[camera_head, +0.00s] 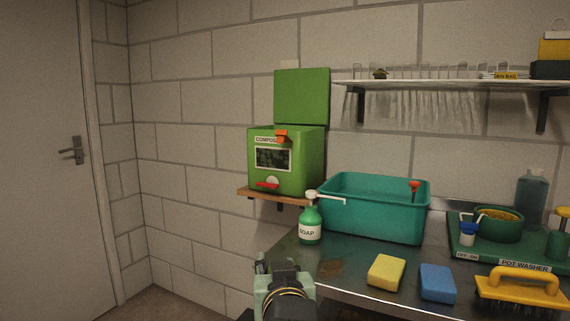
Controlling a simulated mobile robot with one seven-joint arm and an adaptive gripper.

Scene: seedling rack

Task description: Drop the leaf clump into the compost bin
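The green compost bin (312,165), labelled COMPOST, stands on a small wooden wall shelf with its lid (302,97) raised against the wall. Its inside is hidden by its front wall. My gripper (277,262) is at the bottom of the view, left of the brown patch and below the bin. I see it from behind, and its fingertips are mostly hidden.
A soap bottle (310,224) stands right of the bin's wooden shelf (270,196), beside a teal tub (372,222). A yellow sponge (386,272), a blue sponge (437,283) and a yellow-handled brush (522,288) lie along the counter front. A wall shelf (450,85) hangs above.

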